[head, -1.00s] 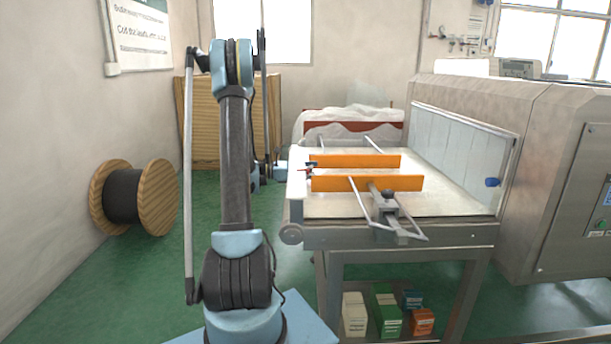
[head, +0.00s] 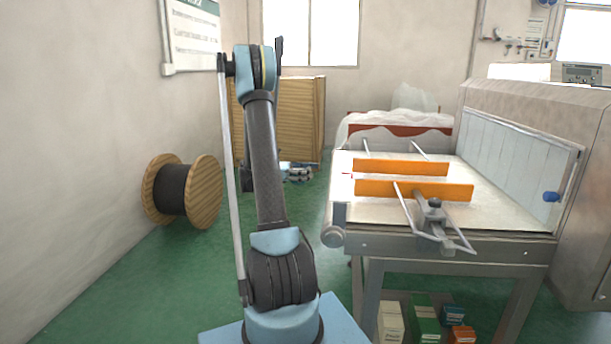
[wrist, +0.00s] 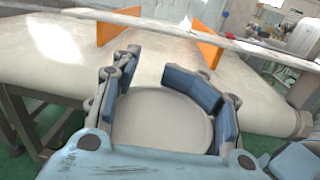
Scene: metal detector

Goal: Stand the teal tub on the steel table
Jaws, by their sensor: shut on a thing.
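In the wrist view my gripper (wrist: 163,82) has its dark blue pads closed around a round thing with a pale cream-grey top (wrist: 160,122). It looks like the tub seen from above. Its side is hidden by the pads and its teal colour does not show. In the head view the gripper end (head: 298,173) is small, beyond my arm and left of the conveyor; what it holds cannot be made out there. I cannot pick out a separate steel table; the steel-framed conveyor (head: 430,246) is the only table-like thing in view.
Two orange guide rails (head: 415,189) stand across the pale belt, with a metal clamp (head: 435,215) at the near edge. The detector housing (head: 590,140) is at right. A cable reel (head: 205,192) and wooden panels (head: 300,120) stand at left. Green floor between is clear.

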